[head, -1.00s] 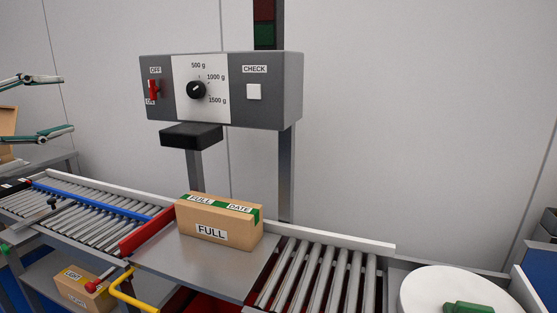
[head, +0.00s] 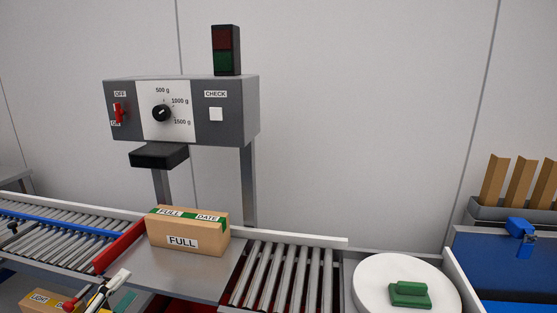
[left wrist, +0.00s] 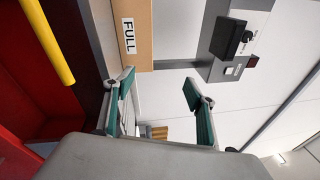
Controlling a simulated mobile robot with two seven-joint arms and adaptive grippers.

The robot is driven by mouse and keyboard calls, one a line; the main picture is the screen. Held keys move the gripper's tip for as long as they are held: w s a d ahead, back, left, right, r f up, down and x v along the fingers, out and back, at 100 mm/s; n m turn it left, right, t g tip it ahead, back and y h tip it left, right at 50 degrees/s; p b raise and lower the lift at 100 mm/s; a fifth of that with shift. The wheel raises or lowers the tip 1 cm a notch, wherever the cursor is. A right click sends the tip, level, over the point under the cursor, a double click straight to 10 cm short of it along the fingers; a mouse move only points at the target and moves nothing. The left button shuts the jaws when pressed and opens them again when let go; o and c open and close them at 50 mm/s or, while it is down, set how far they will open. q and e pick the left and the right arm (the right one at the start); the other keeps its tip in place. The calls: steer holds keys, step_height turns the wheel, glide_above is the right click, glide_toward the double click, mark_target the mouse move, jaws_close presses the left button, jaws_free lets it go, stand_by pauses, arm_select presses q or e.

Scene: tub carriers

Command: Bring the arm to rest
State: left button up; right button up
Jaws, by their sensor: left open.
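My left gripper (head: 113,290) shows at the bottom left of the head view, low in front of the weighing plate (head: 190,274). In the left wrist view its two green-padded fingers (left wrist: 163,98) are spread wide with nothing between them. A closed cardboard box (head: 184,241) labelled FULL stands upright on the plate. In the left wrist view the box (left wrist: 144,58) appears beyond the fingertips, apart from them. My right gripper is in neither view.
A grey control box (head: 240,109) with a dial hangs above the plate. A red bar (head: 120,247) borders the plate's left side, with a yellow handle (left wrist: 48,42) near my gripper. Rollers (head: 283,280) and a white round table (head: 372,284) lie to the right.

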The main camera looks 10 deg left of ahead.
arm_select(q)
steer(key=s+d+f+n+g+y, duration=0.1)
steer(key=s+d+f+n, duration=0.1)
steer(key=f+n, duration=0.25)
steer(key=s+d+f+n+g+y+p, duration=0.1)
steer(key=s+d+f+n, duration=0.15)
steer(key=f, duration=0.35)
steer(key=s+d+f+n+g+y, duration=0.1)
steer(key=s+d+f+n, duration=0.15)
steer(key=f+n, duration=0.2)
steer(key=s+d+f+n+g+h+p, duration=0.1)
steer(key=s+d+f+n+g, duration=0.4)
steer(key=s+d+f, duration=0.6)
steer(key=shift+s+d+f+n+p, duration=0.2)
steer(key=shift+d+f+n+p, duration=0.15)
steer(key=shift+d+f+n, duration=0.65)
steer(key=shift+d+r, duration=0.1)
steer(key=shift+r, duration=0.05)
